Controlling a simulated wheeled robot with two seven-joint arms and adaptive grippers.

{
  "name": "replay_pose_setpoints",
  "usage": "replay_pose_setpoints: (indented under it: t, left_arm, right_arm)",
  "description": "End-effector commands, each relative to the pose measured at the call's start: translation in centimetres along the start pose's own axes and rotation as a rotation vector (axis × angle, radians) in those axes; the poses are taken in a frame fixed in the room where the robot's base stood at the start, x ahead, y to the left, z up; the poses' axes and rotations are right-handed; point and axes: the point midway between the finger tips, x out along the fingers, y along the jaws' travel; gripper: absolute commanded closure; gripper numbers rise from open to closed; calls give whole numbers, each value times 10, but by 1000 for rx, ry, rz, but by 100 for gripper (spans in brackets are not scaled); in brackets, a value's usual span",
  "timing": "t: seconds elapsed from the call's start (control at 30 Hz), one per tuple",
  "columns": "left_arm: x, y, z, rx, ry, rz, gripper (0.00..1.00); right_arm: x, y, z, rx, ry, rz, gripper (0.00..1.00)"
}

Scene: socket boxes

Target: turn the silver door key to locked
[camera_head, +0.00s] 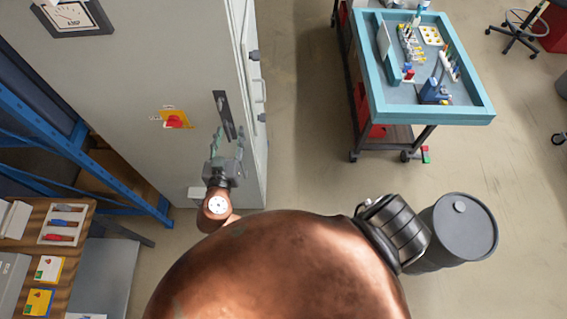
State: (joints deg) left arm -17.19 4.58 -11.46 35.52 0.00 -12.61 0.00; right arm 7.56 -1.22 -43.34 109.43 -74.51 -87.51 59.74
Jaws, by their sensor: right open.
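The grey cabinet door (185,85) stands at the upper left, with a dark upright handle plate (223,108) near its right edge. My right gripper (228,146) is in front of the door, just below and over the lower end of this plate. Its two greenish fingers are apart, pointing up toward the plate. I cannot make out the silver door key; the spot around the plate's lower end is partly covered by the fingers. I cannot tell whether the fingers touch anything. My left gripper is not in view.
A red rotary switch (173,121) on a yellow plate is left of the handle. A blue rack (70,150) and a wooden table (72,222) stand at the left. A teal-topped cart (440,116) is at the upper right, a grey drum (465,228) lower right.

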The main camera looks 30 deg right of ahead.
Motion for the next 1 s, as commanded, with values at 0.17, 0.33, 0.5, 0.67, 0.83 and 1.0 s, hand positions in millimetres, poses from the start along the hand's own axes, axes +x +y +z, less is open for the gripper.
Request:
replay_pose_setpoints:
  t: [0.17, 0.33, 0.5, 0.67, 0.83, 1.0]
  left_arm:
    - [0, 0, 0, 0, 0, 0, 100]
    - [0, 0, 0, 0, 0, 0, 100]
    - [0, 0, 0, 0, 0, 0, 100]
    - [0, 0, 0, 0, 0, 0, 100]
    - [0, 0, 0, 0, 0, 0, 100]
    - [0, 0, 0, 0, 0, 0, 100]
  right_arm:
    - [13, 19, 26, -41, -93, 7, 59]
    - [24, 37, 52, -80, -181, 9, 59]
    - [31, 56, 78, -116, -267, 4, 59]
    - [36, 74, 102, -148, -348, -5, 59]
    - [39, 94, 127, -182, -432, -18, 59]
    - [40, 114, 151, -213, -513, -38, 59]
